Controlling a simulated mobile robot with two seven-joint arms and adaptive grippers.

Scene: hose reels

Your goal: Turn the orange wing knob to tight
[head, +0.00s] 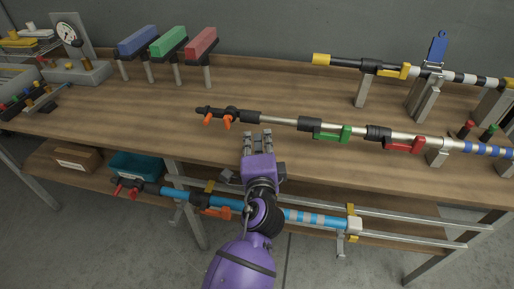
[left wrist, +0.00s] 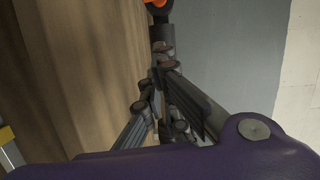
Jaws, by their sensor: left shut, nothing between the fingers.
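An orange wing knob (head: 218,119) with two wings sits near the left end of the silver pole (head: 280,120) on the bench. Orange also shows at the top edge of the left wrist view (left wrist: 158,3), beyond a dark cylindrical part. My left gripper (head: 257,136) is just in front of the pole, to the right of the orange knob and apart from it. Its fingers are shut and empty; they also show in the left wrist view (left wrist: 162,80). My right gripper is in neither view.
The pole also carries a green clamp lever (head: 332,134) and a red one (head: 404,145). A blue pole (head: 300,215) lies on rails below the bench edge. Blue, green and red blocks (head: 168,41) stand on posts behind. The bench top (head: 285,90) behind the pole is clear.

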